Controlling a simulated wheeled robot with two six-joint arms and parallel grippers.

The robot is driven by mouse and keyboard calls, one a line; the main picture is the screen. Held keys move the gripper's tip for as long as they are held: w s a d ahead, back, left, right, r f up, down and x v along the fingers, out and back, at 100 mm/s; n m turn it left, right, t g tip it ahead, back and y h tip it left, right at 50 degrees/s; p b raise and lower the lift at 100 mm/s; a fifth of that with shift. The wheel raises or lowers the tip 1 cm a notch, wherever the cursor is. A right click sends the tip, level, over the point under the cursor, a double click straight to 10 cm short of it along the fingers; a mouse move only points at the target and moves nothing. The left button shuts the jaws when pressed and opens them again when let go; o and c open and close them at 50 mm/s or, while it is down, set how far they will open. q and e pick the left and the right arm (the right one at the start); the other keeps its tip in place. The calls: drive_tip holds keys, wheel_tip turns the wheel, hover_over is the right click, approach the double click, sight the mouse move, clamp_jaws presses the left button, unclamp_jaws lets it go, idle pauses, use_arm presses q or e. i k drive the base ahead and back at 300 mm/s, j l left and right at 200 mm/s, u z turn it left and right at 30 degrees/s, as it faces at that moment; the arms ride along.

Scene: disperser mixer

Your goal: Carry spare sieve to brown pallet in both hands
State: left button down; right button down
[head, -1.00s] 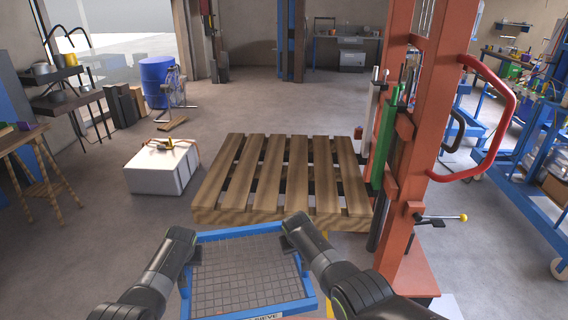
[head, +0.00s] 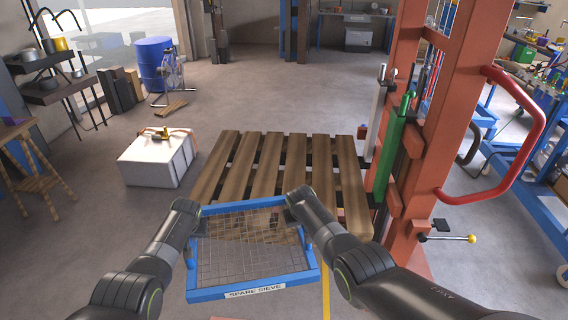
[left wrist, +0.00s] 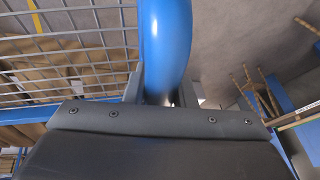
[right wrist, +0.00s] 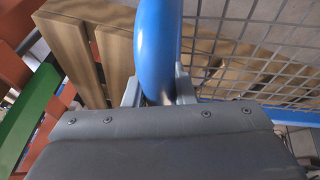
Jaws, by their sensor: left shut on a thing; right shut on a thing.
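The spare sieve (head: 253,292) is a blue rectangular frame with a wire mesh and a "SPARE SIEVE" label on its near edge. It is held up in front of me, its far edge overlapping the pallet's near end in the head view. My left gripper (head: 196,232) is shut on the blue handle (left wrist: 166,40) at its left side. My right gripper (head: 296,222) is shut on the blue handle (right wrist: 157,45) at its right side. The brown pallet (head: 270,165) is slatted wood, just beyond the sieve, and shows through the mesh.
An orange-red frame (head: 425,130) with a green cylinder (head: 394,150) and a yellow-knobbed lever (head: 450,238) stands close on the right. A white box (head: 157,160) sits left of the pallet. The pallet top is bare where visible. Open floor lies beyond.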

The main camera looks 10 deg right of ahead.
sight(279, 178)
drive_tip(key=i+l, duration=0.25)
drive_tip(key=i, duration=0.15)
drive_tip(key=i+l, duration=0.3)
drive_tip(key=i, duration=0.15)
drive_tip(key=i+l, duration=0.25)
drive_tip(key=i, duration=0.15)
